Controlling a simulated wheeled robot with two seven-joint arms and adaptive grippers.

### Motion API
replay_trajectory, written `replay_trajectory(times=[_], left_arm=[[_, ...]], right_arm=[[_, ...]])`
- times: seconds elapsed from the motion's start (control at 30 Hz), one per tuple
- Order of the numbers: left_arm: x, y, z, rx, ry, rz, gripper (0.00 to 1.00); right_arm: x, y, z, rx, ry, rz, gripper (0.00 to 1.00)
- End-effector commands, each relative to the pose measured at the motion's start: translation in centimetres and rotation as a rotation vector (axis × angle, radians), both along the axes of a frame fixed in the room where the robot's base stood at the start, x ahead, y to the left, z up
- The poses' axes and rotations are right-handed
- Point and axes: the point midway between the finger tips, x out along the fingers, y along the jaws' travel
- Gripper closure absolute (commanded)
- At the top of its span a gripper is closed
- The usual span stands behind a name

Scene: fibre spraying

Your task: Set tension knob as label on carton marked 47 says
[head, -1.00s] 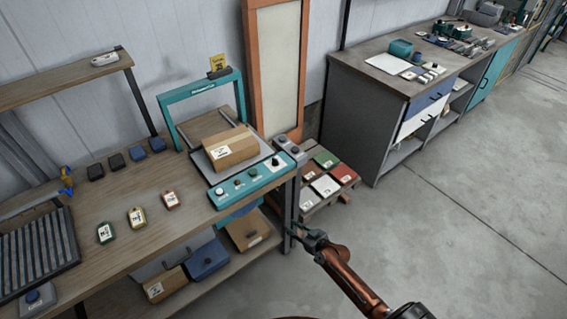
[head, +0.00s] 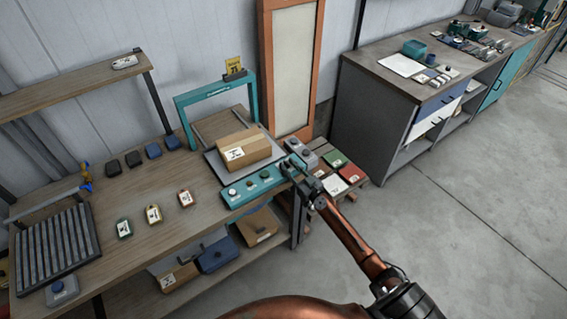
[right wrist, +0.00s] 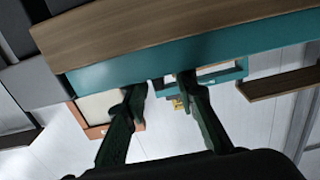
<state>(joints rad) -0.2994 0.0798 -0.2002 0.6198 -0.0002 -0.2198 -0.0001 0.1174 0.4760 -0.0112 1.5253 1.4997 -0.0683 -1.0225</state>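A brown carton (head: 252,146) with a white label (head: 235,154) lies on the teal strapping machine. The label is too small to read. The machine's teal front panel (head: 240,199) carries several round knobs: a white one (head: 232,192) at the left and others toward the right. My right gripper (head: 291,171) is at the panel's right end and covers the dark knob there; I cannot tell whether it touches it. In the right wrist view its two fingers (right wrist: 160,88) are apart with nothing between them, in front of a teal edge (right wrist: 215,52). My left gripper is not in view.
More cartons (head: 262,226) and a blue bin (head: 219,256) stand on the lower shelf. Tagged pieces (head: 153,214) lie on the wooden bench. Coloured tiles (head: 350,173) lie right of the machine. The floor (head: 440,220) at the right is clear.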

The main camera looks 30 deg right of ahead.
Motion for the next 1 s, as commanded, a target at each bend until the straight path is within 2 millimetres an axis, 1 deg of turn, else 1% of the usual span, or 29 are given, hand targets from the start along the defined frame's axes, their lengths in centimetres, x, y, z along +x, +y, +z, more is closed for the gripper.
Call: replay_trajectory(times=[0.33, 0.7, 1.0], left_arm=[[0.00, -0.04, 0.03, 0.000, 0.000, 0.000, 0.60], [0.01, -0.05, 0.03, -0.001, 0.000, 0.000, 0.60], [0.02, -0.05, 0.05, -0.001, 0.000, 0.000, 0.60]], right_arm=[[-0.14, -0.47, -0.04, 0.000, 0.001, -0.007, 0.74], [-0.05, -0.32, -0.05, 0.001, 0.001, -0.005, 0.99], [0.01, -0.20, -0.06, 0.001, 0.001, -0.004, 1.00]])
